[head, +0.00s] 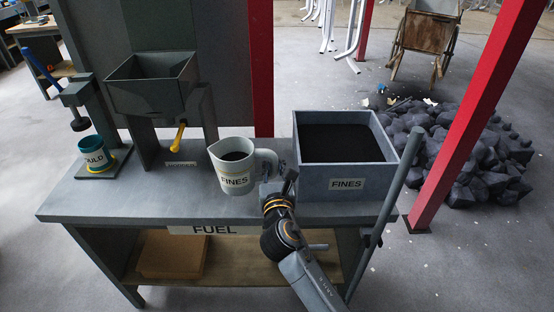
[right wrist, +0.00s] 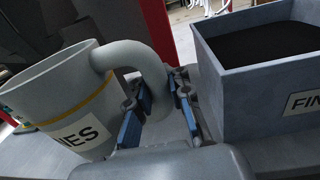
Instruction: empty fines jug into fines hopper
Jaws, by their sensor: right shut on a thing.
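The light grey fines jug (head: 226,181), labelled FINES, is at the middle of the bench with dark material inside. It looks upright; I cannot tell whether its base touches the bench. My right gripper (head: 278,186) is shut on its handle, which shows between the blue finger pads (right wrist: 160,108) in the right wrist view. There the jug (right wrist: 62,88) is on the left. An open grey box (head: 345,184) labelled FINES, holding black material, stands right of the jug. A grey square-mouthed hopper (head: 152,98) with a yellow crank stands to the left. My left gripper is out of view.
The grey bench (head: 110,207) has a front edge labelled FUEL. A teal cup (head: 94,156) labelled MOULD stands at the left under a blue-handled press (head: 76,95). A red post (head: 470,120) and a pile of dark lumps (head: 485,165) are right of the bench.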

